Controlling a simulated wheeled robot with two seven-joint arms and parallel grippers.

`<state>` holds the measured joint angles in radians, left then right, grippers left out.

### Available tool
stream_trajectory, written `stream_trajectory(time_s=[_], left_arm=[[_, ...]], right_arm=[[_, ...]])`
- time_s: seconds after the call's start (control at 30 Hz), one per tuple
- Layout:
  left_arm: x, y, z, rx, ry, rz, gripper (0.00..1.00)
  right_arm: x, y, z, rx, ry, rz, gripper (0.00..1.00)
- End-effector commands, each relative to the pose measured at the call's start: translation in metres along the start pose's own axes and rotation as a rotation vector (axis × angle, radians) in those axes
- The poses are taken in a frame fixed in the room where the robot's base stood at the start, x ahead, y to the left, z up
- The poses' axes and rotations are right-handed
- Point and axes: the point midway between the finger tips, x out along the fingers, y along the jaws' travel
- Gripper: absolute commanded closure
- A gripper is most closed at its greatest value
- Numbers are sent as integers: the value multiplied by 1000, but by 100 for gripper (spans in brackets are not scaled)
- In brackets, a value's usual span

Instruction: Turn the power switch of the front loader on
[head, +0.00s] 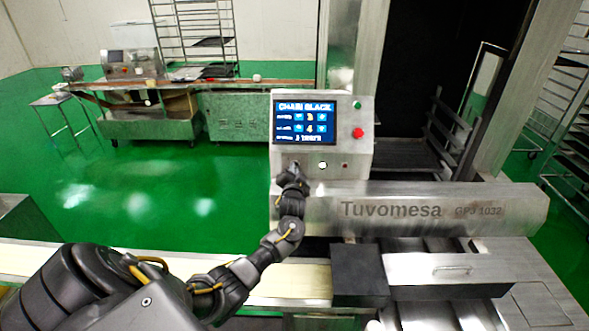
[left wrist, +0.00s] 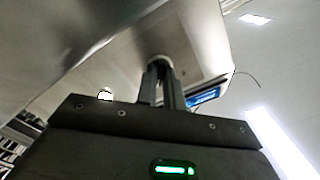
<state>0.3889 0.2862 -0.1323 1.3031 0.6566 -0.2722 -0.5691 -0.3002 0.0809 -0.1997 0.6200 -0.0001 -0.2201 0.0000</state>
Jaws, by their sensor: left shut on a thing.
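The front loader is the steel machine (head: 480,199) marked Tuvomesa, with a control box (head: 283,130) that carries a lit screen (head: 304,121). My left gripper (head: 293,172) is at the lower left of the box's face, below the screen. My right gripper is not in view.
A red button (head: 358,133) and a green button (head: 356,104) sit right of the screen. A pale round button (head: 323,165) sits close to the right of my left gripper. A pale conveyor belt (head: 300,282) runs below the arm. Green floor lies open at the left.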

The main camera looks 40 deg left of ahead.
Motion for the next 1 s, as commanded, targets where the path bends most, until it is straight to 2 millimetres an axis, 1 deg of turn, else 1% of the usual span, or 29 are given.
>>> stream_trajectory(time_s=[0.23,0.63,0.67,0.8,1.0], left_arm=[[0,-1,-2,41,3,-2,100],[1,-1,-2,45,4,-2,100],[1,-1,-2,45,4,-2,87],[0,-1,-1,44,2,-2,69],[0,-1,0,43,1,-1,69]], right_arm=[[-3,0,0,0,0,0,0],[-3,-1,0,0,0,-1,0],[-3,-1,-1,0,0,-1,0],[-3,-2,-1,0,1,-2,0],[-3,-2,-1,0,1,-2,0]])
